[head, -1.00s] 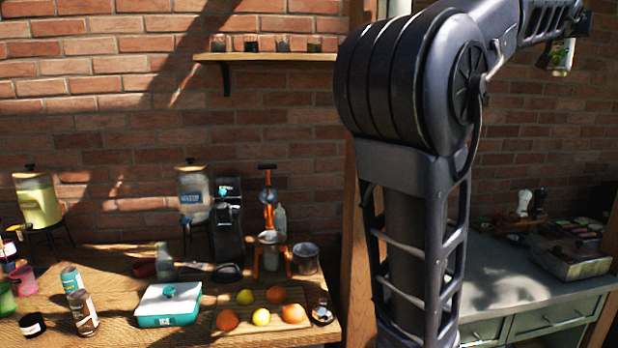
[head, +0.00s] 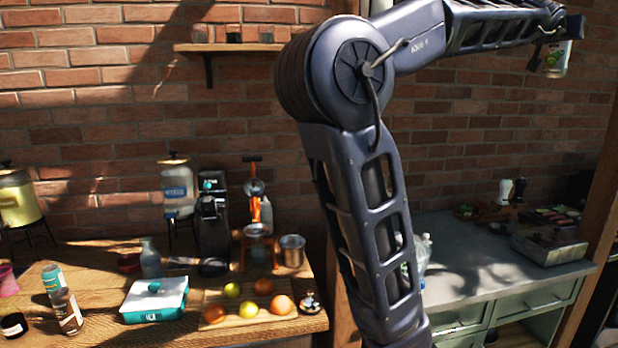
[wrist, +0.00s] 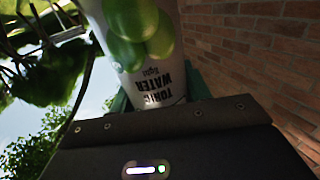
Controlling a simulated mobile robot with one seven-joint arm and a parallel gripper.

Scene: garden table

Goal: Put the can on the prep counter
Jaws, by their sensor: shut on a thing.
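The can (head: 557,62), white and green, is at the upper right of the head view, high in front of the brick wall. My gripper (head: 546,52) is shut on it. In the wrist view the can (wrist: 155,78) fills the upper middle, with "TONIC WATER light" and green limes printed on it; the lettering is upside down there. The fingers are mostly hidden. The prep counter (head: 470,268) appears to be the grey-green one with drawers at the right, well below the can. My arm hides its left part.
A clear plastic bottle (head: 422,255) shows beside my arm. A metal container (head: 549,246), shakers (head: 512,190) and a board stand at the counter's back and right. Its front middle is bare. The wooden counter (head: 90,285) at left is crowded with fruit, cans and dispensers.

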